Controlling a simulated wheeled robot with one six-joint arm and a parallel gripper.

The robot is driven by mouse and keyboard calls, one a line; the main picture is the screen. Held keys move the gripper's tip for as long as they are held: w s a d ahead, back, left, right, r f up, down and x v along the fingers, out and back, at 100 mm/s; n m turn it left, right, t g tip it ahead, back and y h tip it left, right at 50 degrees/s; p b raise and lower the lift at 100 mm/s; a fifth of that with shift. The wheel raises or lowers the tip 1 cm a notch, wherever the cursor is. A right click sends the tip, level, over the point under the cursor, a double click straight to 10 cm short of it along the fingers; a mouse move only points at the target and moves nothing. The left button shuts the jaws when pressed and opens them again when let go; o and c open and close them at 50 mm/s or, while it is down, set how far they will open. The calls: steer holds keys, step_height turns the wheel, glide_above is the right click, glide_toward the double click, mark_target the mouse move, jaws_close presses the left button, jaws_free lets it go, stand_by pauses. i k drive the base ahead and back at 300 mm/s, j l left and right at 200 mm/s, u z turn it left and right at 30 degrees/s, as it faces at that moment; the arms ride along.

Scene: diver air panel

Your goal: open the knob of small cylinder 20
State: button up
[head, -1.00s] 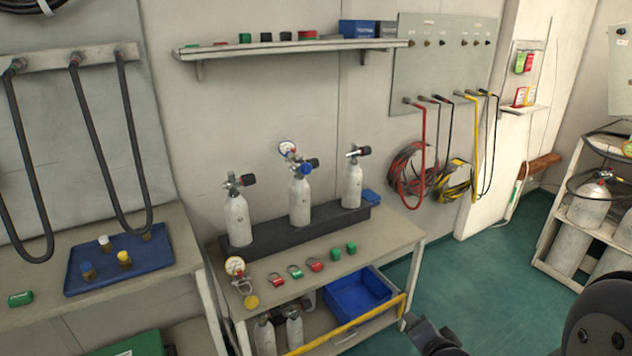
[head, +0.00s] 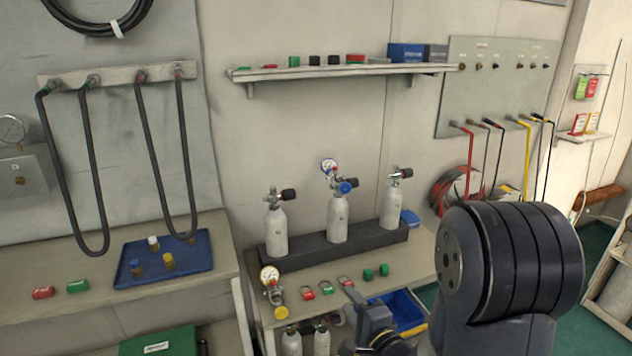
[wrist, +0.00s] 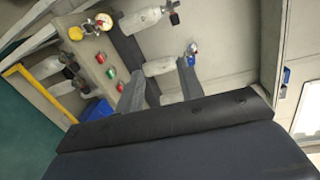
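Three small grey cylinders stand upright in a dark rack (head: 330,247) on the bench: left (head: 275,232), middle (head: 337,218), right (head: 391,208). Each has a valve on top. No number is legible, so I cannot tell which is cylinder 20. My gripper (head: 368,318) is in front of the bench, apart from the cylinders. In the wrist view my gripper (wrist: 160,86) has its fingers apart, with cylinders beyond.
More small cylinders (head: 291,343) stand on the lower shelf beside a blue bin (head: 405,310). A yellow-banded gauge piece (head: 271,282) and small red and green fittings lie on the bench front. A wall shelf (head: 340,70) hangs above the cylinders. A blue tray (head: 165,263) lies on the left bench.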

mark_target(354, 182)
steer(key=i+l+u, duration=0.15)
steer(key=i+l, duration=0.2)
steer(key=i+l+u, duration=0.2)
steer(key=i+l, duration=0.15)
steer(key=i+l+u, duration=0.15)
steer(key=i+l, duration=0.15)
steer(key=l, duration=0.2)
steer(key=i+l+u, duration=0.15)
steer(key=i+l, duration=0.15)
steer(key=l, duration=0.2)
steer(key=i+l, duration=0.25)
steer(key=l, duration=0.15)
